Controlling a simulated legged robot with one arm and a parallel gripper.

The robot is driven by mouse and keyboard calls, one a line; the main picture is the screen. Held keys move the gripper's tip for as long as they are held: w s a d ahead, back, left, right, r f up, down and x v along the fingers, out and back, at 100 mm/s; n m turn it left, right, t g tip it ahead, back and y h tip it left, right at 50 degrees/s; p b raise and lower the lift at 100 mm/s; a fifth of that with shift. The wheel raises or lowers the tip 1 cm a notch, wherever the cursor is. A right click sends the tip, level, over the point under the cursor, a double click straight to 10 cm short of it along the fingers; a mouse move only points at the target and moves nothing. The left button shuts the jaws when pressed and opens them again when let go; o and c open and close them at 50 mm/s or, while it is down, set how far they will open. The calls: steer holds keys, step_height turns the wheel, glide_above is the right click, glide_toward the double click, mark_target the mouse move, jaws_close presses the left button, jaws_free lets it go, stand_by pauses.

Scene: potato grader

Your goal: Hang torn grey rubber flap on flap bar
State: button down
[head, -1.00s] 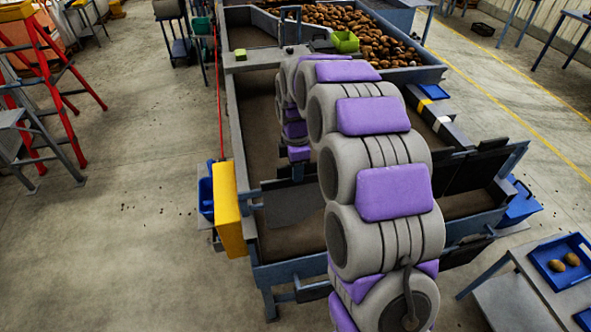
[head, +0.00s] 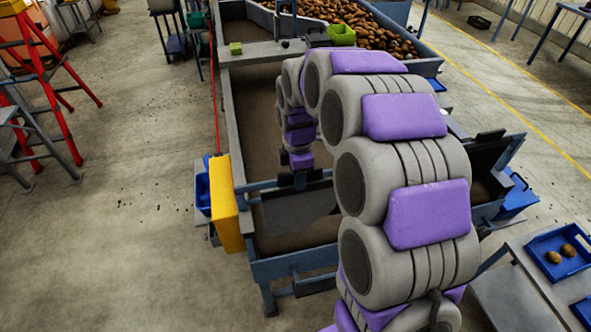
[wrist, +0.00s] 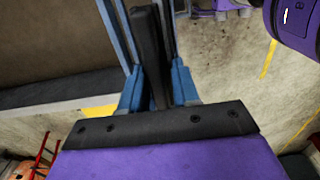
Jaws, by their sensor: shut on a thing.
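In the head view my gripper (head: 300,180) points down over the front of the long trough. In the wrist view its blue fingers (wrist: 158,88) are shut on a dark upright piece (wrist: 148,45), which appears to be the flap's grip. The torn grey rubber flap (head: 295,212) hangs just below my gripper, with a dark top strip and a slanted lower edge. The blue flap bar (head: 258,185) crosses the trough at about the height of that strip. I cannot tell whether the strip rests on the bar; my arm hides the bar's right part.
A yellow box (head: 225,203) stands at the trough's left side. Another dark flap (head: 488,160) shows to the right of my arm. Potatoes (head: 370,25) lie at the far end. A table with a blue tray (head: 560,255) stands at right.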

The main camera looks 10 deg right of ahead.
steer(key=shift+s, duration=2.2)
